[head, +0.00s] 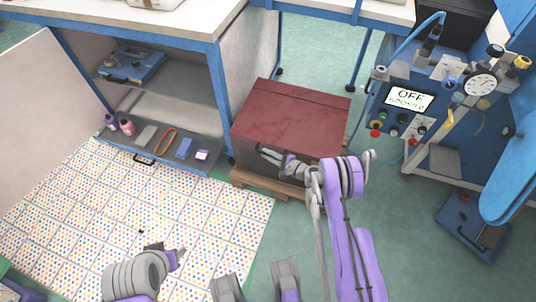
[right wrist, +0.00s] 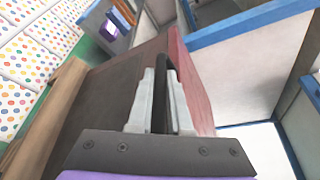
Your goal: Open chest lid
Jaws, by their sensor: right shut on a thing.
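The chest (head: 252,145) stands on a wooden pallet in the middle of the head view, with its dark red lid (head: 295,115) lying flat and shut on top. My right gripper (head: 268,158) is at the chest's front face, just below the lid's edge. In the right wrist view, its two pale fingers (right wrist: 160,100) are closed around a black bar-like handle (right wrist: 161,66) on the chest. My left gripper (head: 168,250) is low on the left, over the dotted floor tiles and away from the chest; its jaws are too unclear to read.
A workbench (head: 150,38) with a lower shelf stands left of the chest, holding a blue case (head: 135,66), bottles and small items. A control panel (head: 410,97) reading OFF is at right. Green floor (head: 325,55) is open behind the chest.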

